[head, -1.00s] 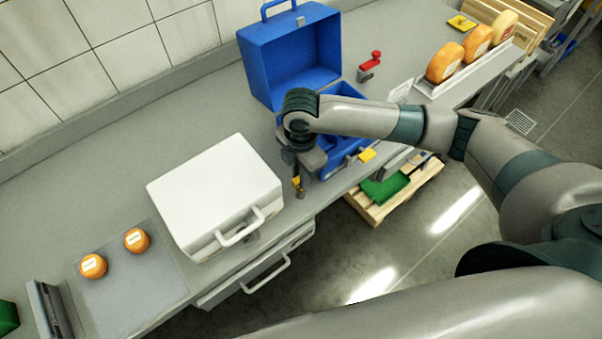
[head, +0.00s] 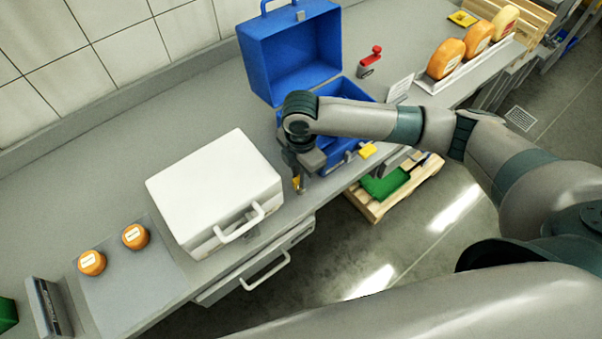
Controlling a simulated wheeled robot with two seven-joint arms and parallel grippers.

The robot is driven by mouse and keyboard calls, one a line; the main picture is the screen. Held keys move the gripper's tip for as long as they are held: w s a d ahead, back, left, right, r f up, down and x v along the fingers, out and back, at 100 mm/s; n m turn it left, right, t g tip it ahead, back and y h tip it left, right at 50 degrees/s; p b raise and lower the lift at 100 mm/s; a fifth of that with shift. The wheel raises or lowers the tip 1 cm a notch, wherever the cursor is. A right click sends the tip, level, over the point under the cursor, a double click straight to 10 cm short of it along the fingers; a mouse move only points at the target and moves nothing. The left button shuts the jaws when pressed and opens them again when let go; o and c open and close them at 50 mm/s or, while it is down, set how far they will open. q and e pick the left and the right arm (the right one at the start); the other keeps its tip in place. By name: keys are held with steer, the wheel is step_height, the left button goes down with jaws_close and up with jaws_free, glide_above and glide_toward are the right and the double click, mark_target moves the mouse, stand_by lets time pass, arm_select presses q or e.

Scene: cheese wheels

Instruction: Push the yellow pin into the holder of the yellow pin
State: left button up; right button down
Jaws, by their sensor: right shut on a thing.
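My right gripper (head: 301,184) points down at the front of the open blue case (head: 290,55), just right of the white case. It is shut on a small yellow piece (head: 296,182), which looks like the yellow pin; the fingers hide most of it. Another yellow part (head: 367,150) sits at the front edge of the blue case, right of the gripper. It may be the pin's holder, but it is too small to tell. The yellow piece is apart from this part. My left gripper is not in view.
A closed white case (head: 215,190) stands close to the gripper's left. A red-handled clamp (head: 369,62) and a rack of cheese wheels (head: 446,59) are behind on the right. Two small orange cheeses (head: 135,236) lie on a grey mat (head: 150,290) at left.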

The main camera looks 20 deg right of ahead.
steer(key=c, duration=1.6)
jaws_free()
steer(key=shift+r, duration=0.1)
steer(key=shift+r+b, duration=0.3)
steer(key=shift+r, duration=0.25)
steer(key=shift+r+b, duration=2.2)
steer(key=shift+r, duration=5.8)
steer(key=shift+s+f, duration=0.1)
